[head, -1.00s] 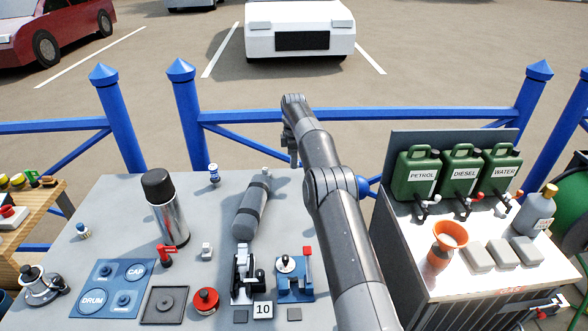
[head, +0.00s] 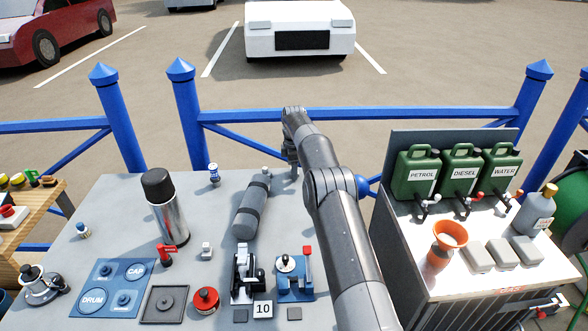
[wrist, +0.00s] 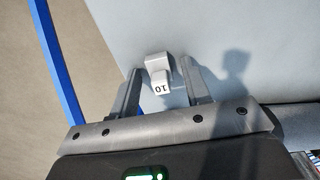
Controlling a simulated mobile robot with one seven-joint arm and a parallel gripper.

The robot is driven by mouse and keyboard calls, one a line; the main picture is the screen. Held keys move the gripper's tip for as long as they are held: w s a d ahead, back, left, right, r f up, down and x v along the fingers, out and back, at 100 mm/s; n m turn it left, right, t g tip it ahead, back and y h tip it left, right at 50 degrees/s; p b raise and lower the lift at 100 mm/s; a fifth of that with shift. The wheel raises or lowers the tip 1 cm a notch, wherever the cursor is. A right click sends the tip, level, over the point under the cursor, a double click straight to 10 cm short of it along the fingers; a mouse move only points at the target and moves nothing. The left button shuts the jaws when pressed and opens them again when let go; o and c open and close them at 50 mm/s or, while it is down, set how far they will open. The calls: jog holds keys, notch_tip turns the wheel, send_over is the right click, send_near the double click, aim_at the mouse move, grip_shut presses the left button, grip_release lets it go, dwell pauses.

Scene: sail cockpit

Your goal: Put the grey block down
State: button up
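The grey block (wrist: 158,63) has a white face marked "10" and sits between the two fingertips of my gripper (wrist: 162,72) in the wrist view. In the head view my gripper (head: 292,164) points down near the far edge of the grey table (head: 118,213), right of a dark grey cylinder (head: 252,207). The block is too small to make out there. In the wrist view a shadow falls on the table to the right, apart from the block, which looks to be above the surface.
The cylinder lies close left of my gripper. A flask (head: 167,210), a small blue-and-white item (head: 214,174) and a red knob (head: 206,300) stand further left. Blue railing (head: 370,114) runs behind the table.

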jog(key=shift+r, duration=4.2)
jog(key=s+d+r+m+t, duration=0.1)
jog(key=s+d+r+m, duration=0.25)
jog(key=s+r, duration=0.8)
jog(key=s+d+r+m+t, duration=0.2)
jog(key=s+r+m, duration=0.3)
jog(key=s+r, duration=0.65)
jog(key=s+d+r+m+t, duration=0.1)
jog(key=s+m, duration=0.1)
jog(key=s, duration=0.6)
jog(key=s+d+r+m, duration=0.1)
jog(key=s+d+m, duration=0.15)
jog(key=s, duration=0.65)
jog(key=s+f+m, duration=0.2)
jog(key=s+f, duration=0.3)
jog(key=s, duration=0.3)
jog(key=s+f+m+t, duration=0.1)
jog(key=s+f+m, duration=0.2)
jog(key=s, duration=0.5)
jog(key=shift+d+f+t, duration=0.3)
jog(key=shift+d+f, duration=0.05)
jog(key=shift+f, duration=0.55)
jog(key=shift+o, duration=0.5)
